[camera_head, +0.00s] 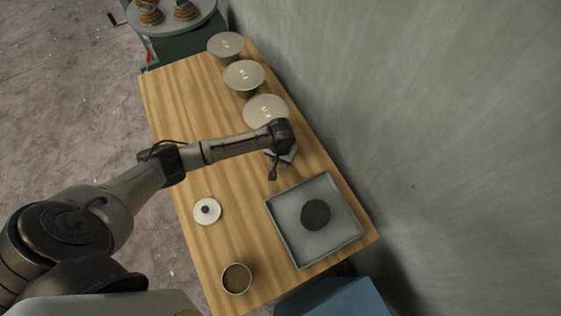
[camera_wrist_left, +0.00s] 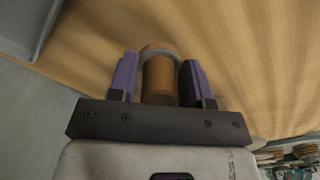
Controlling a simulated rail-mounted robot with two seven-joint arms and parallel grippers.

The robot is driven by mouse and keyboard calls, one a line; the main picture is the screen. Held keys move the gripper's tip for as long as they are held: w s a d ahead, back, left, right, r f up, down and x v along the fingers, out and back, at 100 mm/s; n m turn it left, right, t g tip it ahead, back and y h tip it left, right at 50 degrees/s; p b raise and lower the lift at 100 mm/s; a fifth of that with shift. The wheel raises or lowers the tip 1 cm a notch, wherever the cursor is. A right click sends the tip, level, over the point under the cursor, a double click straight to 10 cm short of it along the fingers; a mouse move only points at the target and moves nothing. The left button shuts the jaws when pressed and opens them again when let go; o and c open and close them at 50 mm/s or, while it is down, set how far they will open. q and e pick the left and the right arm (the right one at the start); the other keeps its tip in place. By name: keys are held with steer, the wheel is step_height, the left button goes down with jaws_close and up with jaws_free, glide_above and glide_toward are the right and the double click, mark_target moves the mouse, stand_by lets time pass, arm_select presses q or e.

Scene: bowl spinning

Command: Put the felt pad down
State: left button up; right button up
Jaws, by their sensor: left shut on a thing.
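My left gripper (camera_head: 282,160) is above the table, beyond the grey tray and near the closest of the round lids; the arm's end partly hides it in the head view. In the left wrist view, the purple-sided fingers of the left gripper (camera_wrist_left: 160,80) are shut on a brown cylinder with a grey band, which appears to be the felt pad's handle (camera_wrist_left: 160,78). The felt itself cannot be made out. The wooden table (camera_head: 185,110) lies beneath. My right gripper is not in view.
A grey tray (camera_head: 278,218) holds a dark round piece (camera_head: 315,214). A white disc with a dark knob (camera_head: 207,211) and a cup with brown contents (camera_head: 237,278) stand on the left side. Round-topped containers (camera_head: 244,75) line the wall side.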

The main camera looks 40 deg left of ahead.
arm_select(q)
step_height(320, 180, down, 2)
steer(key=shift+f, duration=0.25)
steer(key=shift+f, duration=0.15)
steer(key=o, duration=0.8)
steer(key=shift+o, duration=0.2)
step_height(320, 180, up, 11)
steer(key=shift+f+p, duration=0.1)
steer(key=shift+p, duration=0.65)
steer(key=shift+r, duration=0.8)
